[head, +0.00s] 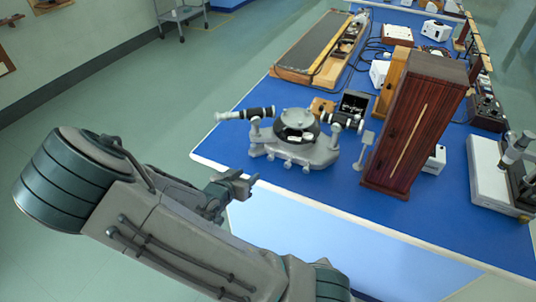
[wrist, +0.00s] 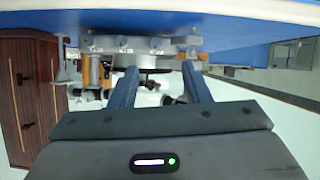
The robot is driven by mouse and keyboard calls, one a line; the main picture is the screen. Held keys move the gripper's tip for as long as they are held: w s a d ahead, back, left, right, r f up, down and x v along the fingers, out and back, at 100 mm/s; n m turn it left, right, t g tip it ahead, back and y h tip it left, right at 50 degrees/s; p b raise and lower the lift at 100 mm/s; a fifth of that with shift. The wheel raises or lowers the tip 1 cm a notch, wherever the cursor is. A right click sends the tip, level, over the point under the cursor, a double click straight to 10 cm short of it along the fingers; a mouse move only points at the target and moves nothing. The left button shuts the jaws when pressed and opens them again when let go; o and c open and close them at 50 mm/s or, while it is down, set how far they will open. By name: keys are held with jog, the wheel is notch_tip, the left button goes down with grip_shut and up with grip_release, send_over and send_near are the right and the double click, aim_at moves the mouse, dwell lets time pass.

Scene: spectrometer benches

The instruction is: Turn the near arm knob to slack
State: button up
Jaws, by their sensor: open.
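A grey spectrometer (head: 318,155) with a dark round table and two black telescope tubes stands near the corner of the blue bench. Several small knobs (head: 288,163) stick out low along its near side. They also show as a row in the upside-down wrist view (wrist: 123,42). I cannot tell which one is the near arm knob. My gripper (head: 244,184) is open and empty, just off the bench's near edge, apart from the spectrometer. In the wrist view my gripper (wrist: 159,70) has its two fingers spread, pointing toward the spectrometer's base.
A tall dark red wooden box (head: 415,125) stands right of the spectrometer on the blue bench (head: 300,198). A small black open case (head: 354,102) lies behind it. A long wooden-framed tray (head: 310,50) lies farther back.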

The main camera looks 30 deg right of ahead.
aim_at(269, 157)
jog(key=shift+h, duration=0.3)
jog(key=x, duration=0.9)
jog(key=r+x, duration=0.1)
jog(key=x, duration=0.3)
jog(key=shift+w+d+f, duration=0.15)
jog(key=shift+w+d, duration=0.15)
jog(key=shift+d, duration=0.2)
grip_shut()
